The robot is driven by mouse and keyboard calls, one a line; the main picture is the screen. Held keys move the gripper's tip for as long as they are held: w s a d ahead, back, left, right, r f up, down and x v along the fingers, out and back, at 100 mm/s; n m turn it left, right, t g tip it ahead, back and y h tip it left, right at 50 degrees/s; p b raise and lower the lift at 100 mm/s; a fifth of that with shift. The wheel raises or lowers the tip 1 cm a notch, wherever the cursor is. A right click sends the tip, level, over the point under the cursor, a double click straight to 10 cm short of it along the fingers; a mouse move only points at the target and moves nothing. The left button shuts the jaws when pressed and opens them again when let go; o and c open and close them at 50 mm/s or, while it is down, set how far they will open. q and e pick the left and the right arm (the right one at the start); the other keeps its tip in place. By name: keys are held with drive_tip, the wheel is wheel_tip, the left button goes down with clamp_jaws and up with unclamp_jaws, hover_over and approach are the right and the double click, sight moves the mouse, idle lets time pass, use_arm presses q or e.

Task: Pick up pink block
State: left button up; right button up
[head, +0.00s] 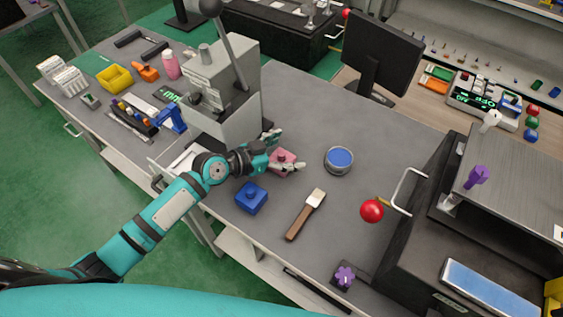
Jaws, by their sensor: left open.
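The pink block (281,157) sits on the grey workbench (330,110), near the base of the grey lever press. It has a small knob on top. My left gripper (283,151) is open, with one finger on the far side of the block and the other at its near right side. The block appears to lie between the fingers; contact cannot be told. My right gripper is not in view.
A blue block (251,198) stands just in front of the gripper. A round blue-topped tin (339,160) and a brush (306,214) lie to the right. The lever press (221,90) rises close behind.

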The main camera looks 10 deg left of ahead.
use_arm(q)
drive_tip(key=shift+x, duration=1.1)
drive_tip(key=c, duration=1.8)
drive_tip(key=shift+c, duration=0.4)
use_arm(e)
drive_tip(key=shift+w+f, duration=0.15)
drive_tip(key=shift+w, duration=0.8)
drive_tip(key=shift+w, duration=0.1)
